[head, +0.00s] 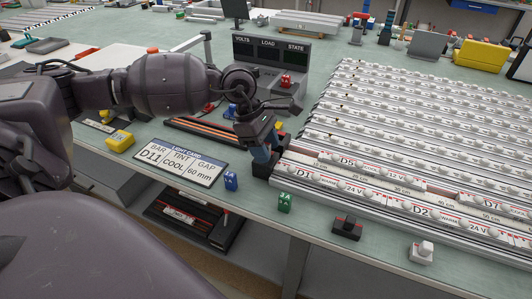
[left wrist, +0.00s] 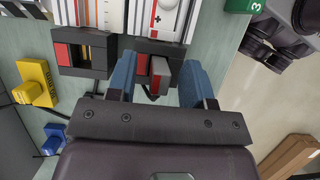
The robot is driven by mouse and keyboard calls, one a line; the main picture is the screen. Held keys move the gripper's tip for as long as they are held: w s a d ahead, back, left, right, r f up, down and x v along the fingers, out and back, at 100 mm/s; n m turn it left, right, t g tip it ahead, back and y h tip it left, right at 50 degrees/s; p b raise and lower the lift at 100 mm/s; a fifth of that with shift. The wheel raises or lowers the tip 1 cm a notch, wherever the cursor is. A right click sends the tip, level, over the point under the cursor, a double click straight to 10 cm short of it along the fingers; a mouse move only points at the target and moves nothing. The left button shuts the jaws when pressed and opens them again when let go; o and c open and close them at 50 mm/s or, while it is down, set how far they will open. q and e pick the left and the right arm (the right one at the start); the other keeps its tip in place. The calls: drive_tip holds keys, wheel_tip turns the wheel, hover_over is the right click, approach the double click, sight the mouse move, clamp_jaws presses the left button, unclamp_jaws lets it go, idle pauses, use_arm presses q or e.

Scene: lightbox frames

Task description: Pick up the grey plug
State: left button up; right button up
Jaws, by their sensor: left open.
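A small grey block with a red side (left wrist: 160,73), which looks like the grey plug, sticks out of a dark holder at the end of a light bar in the left wrist view. My left gripper (left wrist: 158,82) is open, with one blue finger on each side of it. I see a gap on the right; contact on the left is unclear. In the head view my left gripper (head: 262,160) points down at the near-left end of the bars and hides the block. My right gripper is not in view.
Rows of light bars (head: 400,130) fill the right of the table. A blue plug (head: 231,180), a green plug (head: 285,203), a black plug (head: 347,227) and a whitish plug (head: 422,252) stand along the front edge. A job card (head: 180,168) lies left of the gripper.

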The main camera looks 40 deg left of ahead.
use_arm(q)
drive_tip(key=shift+c, duration=0.5)
clamp_jaws()
drive_tip(key=shift+r, duration=0.1)
